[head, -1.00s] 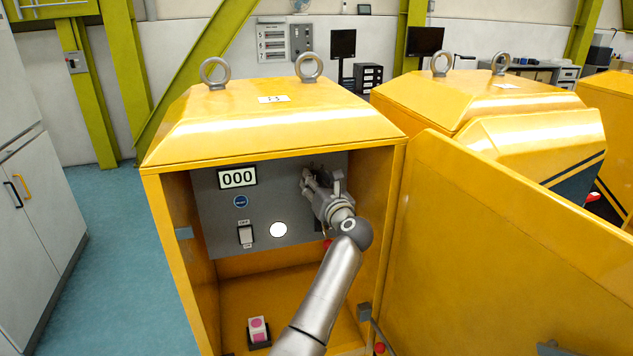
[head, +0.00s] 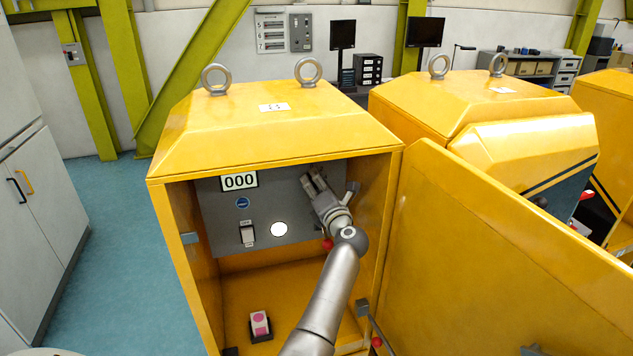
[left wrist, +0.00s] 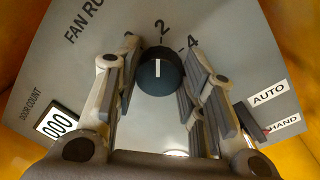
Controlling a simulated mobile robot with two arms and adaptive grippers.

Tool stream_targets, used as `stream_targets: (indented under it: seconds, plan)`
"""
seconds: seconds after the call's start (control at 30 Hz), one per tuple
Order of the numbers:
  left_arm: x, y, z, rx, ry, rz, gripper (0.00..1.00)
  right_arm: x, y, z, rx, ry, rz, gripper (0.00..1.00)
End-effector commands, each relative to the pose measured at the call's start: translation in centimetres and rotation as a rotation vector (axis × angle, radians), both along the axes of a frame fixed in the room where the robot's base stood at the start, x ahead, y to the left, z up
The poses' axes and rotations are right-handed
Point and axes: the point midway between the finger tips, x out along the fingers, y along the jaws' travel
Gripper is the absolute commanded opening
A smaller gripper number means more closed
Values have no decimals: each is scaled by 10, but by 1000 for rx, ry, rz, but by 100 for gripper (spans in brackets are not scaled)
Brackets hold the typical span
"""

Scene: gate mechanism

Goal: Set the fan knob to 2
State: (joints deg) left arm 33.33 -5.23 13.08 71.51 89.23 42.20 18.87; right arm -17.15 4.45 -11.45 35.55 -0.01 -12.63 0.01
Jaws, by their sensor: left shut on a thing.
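The fan knob (left wrist: 160,75) is a dark round knob with a short white mark on the grey panel (left wrist: 225,55). In the left wrist view the mark stands nearly upright, pointing roughly toward the numeral 2 above it; 4 is to the right and another numeral, partly covered, to the left. My left gripper (left wrist: 158,92) has a finger on each side of the knob and is shut on it. In the head view the left gripper (head: 312,184) reaches the panel's upper right and hides the knob. My right gripper is not in view.
The panel sits inside a yellow cabinet (head: 270,128), with its door (head: 490,270) open to the right. A counter reading 000 (head: 239,181), a rocker switch (head: 247,234) and a white round light (head: 279,230) are left of the gripper. A pink-and-white box (head: 260,324) is on the cabinet floor.

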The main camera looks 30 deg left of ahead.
Motion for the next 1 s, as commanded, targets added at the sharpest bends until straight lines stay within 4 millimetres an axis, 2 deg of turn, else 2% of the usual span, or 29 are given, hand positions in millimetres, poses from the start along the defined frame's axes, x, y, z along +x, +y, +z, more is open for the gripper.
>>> stream_targets:
  seconds: [0.57,0.6,0.73,1.0]
  plan:
    - [1,0,0,24,25,-2,14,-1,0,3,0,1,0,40]
    - [1,0,0,24,25,-2,41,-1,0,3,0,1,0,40]
    - [0,0,0,24,26,-1,58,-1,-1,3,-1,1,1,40]
    - [0,0,0,23,25,0,59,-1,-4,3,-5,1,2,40]
